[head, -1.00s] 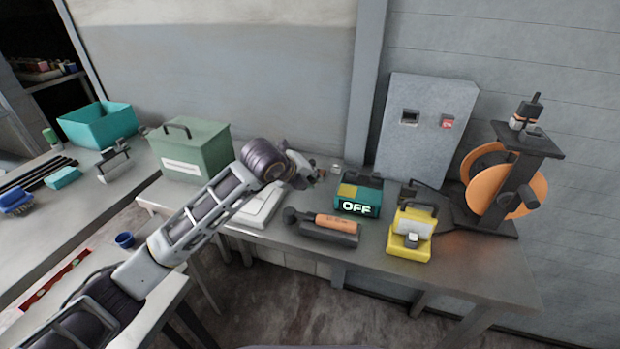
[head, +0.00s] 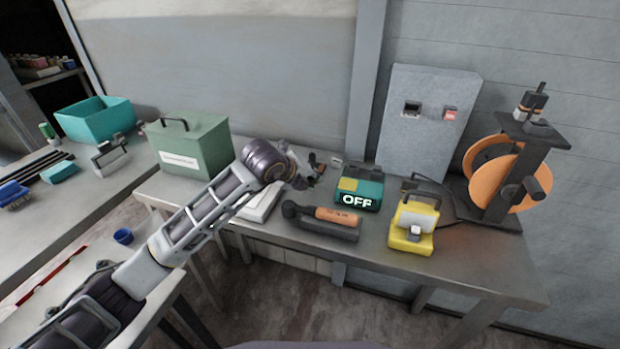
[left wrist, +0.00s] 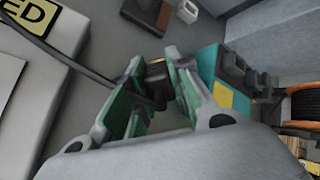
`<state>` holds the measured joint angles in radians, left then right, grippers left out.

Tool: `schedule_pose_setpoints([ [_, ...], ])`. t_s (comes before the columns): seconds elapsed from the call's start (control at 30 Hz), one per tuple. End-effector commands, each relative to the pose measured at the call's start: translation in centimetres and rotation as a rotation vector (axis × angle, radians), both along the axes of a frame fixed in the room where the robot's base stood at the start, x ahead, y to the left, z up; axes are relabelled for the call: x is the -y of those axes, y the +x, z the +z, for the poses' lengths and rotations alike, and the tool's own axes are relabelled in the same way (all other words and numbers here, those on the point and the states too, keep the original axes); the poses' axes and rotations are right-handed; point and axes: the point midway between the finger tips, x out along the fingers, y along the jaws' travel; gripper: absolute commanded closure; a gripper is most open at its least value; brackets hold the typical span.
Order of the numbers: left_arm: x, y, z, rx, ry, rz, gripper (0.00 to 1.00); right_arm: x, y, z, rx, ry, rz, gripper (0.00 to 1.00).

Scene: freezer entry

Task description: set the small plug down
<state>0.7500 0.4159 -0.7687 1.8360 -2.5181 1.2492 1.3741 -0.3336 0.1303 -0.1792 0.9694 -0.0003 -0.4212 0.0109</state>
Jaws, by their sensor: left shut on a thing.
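My left gripper (head: 314,172) hangs over the back of the grey workbench (head: 375,252), just left of the teal box with the OFF display (head: 362,190). In the left wrist view its green-padded fingers (left wrist: 155,88) are closed on the small plug (left wrist: 155,72), a dark piece with a yellowish band. A black cable (left wrist: 62,52) runs from the upper left to the plug. In the head view the plug is too small to make out clearly. I cannot tell whether it touches the bench. My right gripper is not in view.
A white case (head: 262,205) lies partly under my arm, with a green box (head: 188,145) to its left. A black tool with an orange grip (head: 335,222), a yellow device (head: 412,230) and an orange reel (head: 495,180) stand around. Bare bench shows at the front right.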

Motion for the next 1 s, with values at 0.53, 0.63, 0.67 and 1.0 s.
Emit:
schedule_pose_setpoints([
  [0.53,0.01,0.01,-0.37,0.001,-0.001,0.0,1.0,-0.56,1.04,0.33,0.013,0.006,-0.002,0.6],
  [0.63,0.01,0.01,-0.37,0.001,-0.001,0.0,0.74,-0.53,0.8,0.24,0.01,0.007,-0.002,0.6],
  [0.67,0.01,0.01,-0.37,0.001,-0.001,0.0,0.7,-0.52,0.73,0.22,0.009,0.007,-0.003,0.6],
  [1.0,0.01,0.0,-0.36,0.001,-0.001,0.0,0.54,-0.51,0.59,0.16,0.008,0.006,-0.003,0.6],
])
